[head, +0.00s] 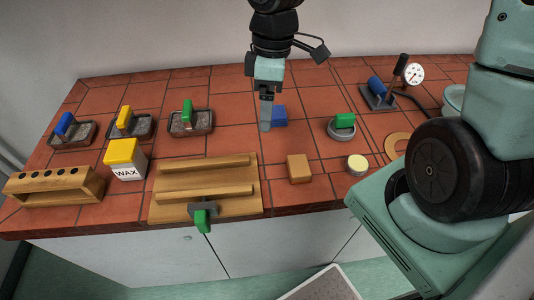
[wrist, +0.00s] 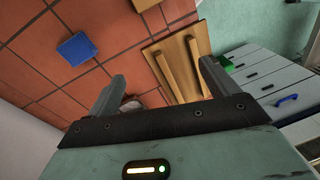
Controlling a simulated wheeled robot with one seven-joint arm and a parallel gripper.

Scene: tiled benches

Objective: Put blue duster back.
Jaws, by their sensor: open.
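A plain blue block (head: 280,116), possibly the blue duster, lies on the red tiles near the middle of the bench; it also shows in the wrist view (wrist: 77,48), upper left. Another blue piece (head: 64,123) stands in the leftmost dark tray (head: 82,138), so I cannot tell for sure which one is the duster. My gripper (head: 266,117) hangs just left of the blue block in the head view and partly overlaps it. In the wrist view my gripper (wrist: 160,86) is open, with nothing between its fingers, and the block lies outside them.
A yellow piece (head: 124,117) and a green piece (head: 187,112) stand in two more trays. The wax container (head: 125,160), wooden rack (head: 55,186) and railed board (head: 165,205) are nearer. A tan block (head: 299,168), round dish (head: 341,131) and gauge (head: 413,74) are rightward.

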